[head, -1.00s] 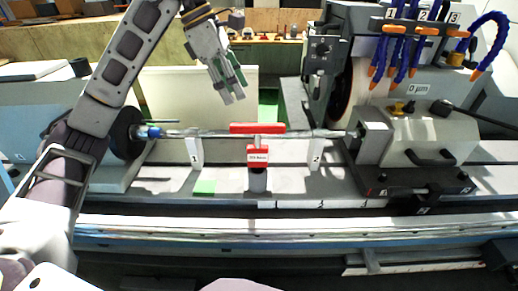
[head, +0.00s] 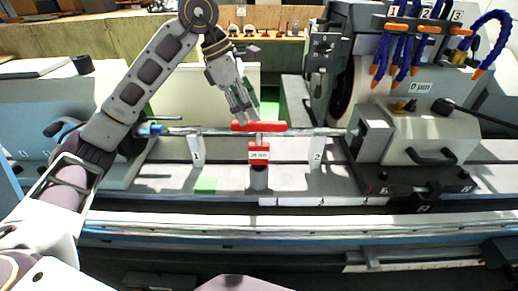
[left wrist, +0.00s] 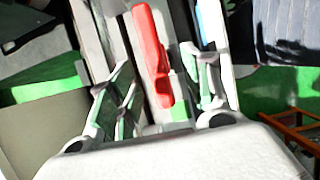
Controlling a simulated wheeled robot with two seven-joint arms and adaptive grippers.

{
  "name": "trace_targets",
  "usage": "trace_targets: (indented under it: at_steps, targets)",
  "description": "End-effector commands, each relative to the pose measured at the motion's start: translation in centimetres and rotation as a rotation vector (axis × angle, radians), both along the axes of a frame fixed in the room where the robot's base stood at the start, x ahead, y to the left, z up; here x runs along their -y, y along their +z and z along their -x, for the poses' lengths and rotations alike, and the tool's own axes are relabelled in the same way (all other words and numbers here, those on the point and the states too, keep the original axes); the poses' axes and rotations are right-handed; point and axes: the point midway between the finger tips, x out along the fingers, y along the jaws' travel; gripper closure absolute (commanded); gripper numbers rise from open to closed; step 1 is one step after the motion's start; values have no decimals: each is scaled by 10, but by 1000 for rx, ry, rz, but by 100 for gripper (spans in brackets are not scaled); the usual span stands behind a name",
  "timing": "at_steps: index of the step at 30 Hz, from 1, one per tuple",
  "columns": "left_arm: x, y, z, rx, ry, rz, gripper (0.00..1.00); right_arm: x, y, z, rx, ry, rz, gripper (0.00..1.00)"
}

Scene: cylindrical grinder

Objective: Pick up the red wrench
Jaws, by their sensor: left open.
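The red wrench (head: 258,126) shows as a red bar lying across the front of the long shaft, above a red block with a white label (head: 259,153). My left gripper (head: 246,117) is open and empty, its fingertips close to the bar's left half in the head view. In the left wrist view, the long red piece (left wrist: 150,45) runs between the two spread fingers of the left gripper (left wrist: 160,75). I cannot tell whether either finger touches it. My right gripper is not in view.
The shaft (head: 213,132) runs across the machine, near white supports marked 1 (head: 197,153) and 2 (head: 317,152). The grinding wheel housing (head: 327,65) and the tailstock block (head: 430,138) stand to the right. Blue hoses (head: 410,40) hang at top right. The front rail (head: 290,225) is clear.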

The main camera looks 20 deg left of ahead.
Motion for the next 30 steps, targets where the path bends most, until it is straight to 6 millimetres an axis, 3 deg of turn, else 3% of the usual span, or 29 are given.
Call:
trace_targets:
  at_steps: [6,16,23,30]
  targets:
    - [6,-16,-2,-1,-1,0,51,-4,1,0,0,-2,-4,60]
    - [7,-17,-2,0,-1,0,51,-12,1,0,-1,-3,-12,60]
    - [9,-21,-3,-2,-1,1,51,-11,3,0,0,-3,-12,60]
    - [16,-38,-10,-3,0,1,51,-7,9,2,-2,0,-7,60]
